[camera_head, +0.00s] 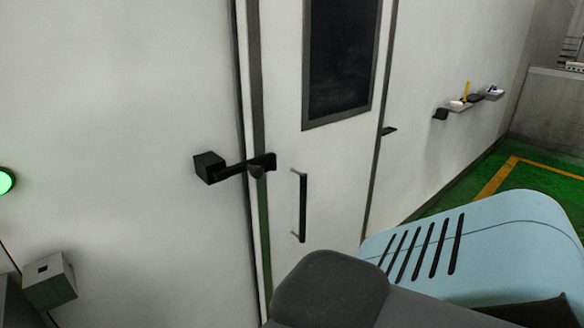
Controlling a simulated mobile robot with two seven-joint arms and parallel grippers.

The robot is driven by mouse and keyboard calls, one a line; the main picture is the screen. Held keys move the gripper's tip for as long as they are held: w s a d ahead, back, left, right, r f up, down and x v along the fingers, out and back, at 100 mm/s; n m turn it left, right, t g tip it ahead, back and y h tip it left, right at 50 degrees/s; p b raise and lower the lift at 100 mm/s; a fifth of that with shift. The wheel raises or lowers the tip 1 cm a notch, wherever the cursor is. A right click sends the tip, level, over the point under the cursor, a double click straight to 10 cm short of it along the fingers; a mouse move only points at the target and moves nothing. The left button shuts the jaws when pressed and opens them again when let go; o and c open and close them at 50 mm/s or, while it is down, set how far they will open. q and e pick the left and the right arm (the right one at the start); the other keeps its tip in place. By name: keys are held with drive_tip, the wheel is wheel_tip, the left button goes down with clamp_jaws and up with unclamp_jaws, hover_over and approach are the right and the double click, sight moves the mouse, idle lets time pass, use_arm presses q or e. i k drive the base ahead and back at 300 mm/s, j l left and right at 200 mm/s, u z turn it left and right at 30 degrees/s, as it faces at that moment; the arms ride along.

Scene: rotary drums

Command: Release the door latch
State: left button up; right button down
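A black door latch (236,167) bridges the gap between the left wall panel and the white door. It has a square block on the wall, a bar running right, and a knob where it meets the door's left edge. The door (281,95) is white with a dark window (341,58) and looks closed. A black vertical handle (302,206) sits on the door, right of and below the latch. One of my arms, with a light blue and dark grey cover, fills the lower right. Neither gripper shows in the view.
A green light (5,181) and a grey box (49,281) are on the panel at the left. A small shelf (460,106) with items is on the wall at the right. Green floor (480,190) with a yellow line lies at the right.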

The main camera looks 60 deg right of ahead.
sight(253, 166)
drive_tip(key=k+l+z, duration=0.1)
drive_tip(key=z, duration=1.4)
